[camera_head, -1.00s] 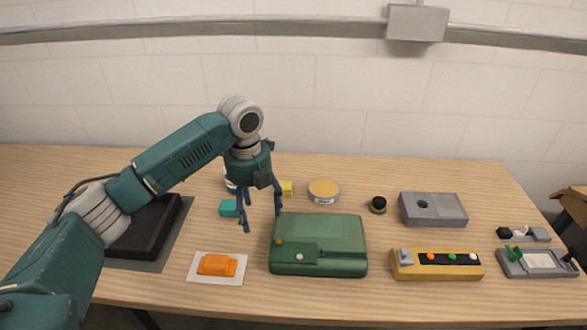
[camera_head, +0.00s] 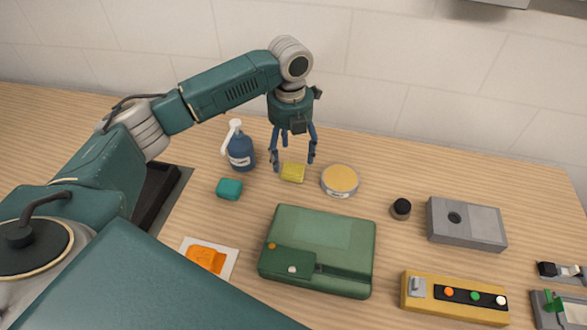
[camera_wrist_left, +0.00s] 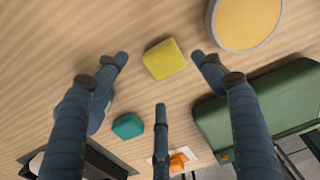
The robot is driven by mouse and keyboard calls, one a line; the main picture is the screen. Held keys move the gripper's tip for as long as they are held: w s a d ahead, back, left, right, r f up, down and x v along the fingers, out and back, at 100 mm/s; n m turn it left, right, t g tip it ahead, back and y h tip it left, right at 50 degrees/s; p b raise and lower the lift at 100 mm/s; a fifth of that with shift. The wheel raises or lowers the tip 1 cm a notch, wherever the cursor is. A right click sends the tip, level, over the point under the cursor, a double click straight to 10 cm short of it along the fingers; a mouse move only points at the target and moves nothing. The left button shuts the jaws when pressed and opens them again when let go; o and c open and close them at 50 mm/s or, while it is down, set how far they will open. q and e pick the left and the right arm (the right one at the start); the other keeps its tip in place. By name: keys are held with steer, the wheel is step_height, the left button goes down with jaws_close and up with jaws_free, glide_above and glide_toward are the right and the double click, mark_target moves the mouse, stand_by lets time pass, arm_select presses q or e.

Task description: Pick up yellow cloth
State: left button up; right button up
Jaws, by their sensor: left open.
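The yellow cloth (camera_head: 292,172) is a small folded yellow block lying on the wooden table. It also shows in the left wrist view (camera_wrist_left: 164,59), just beyond my fingertips and between them. My left gripper (camera_head: 293,165) points down over the cloth with its blue fingers spread. The fingers are open and empty, and in the left wrist view (camera_wrist_left: 160,75) none of them is closed on the cloth. I cannot tell the exact height of the fingertips above the table. My right gripper is not in view.
A blue bottle (camera_head: 240,152) stands left of the cloth, with a teal block (camera_head: 229,189) in front of it. A round yellow-topped tin (camera_head: 340,180) sits close on the right. A green case (camera_head: 318,250) lies in front. An orange cloth (camera_head: 206,258) rests on a white sheet.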

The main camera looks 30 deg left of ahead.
mark_target(293, 168)
arm_select(q)
steer(key=f, duration=0.1)
steer(key=f+p, duration=0.1)
steer(key=f, duration=0.3)
steer(key=shift+d+p, duration=0.35)
steer(key=shift+f, duration=0.3)
steer(key=shift+c, duration=1)
steer(key=c, duration=0.9)
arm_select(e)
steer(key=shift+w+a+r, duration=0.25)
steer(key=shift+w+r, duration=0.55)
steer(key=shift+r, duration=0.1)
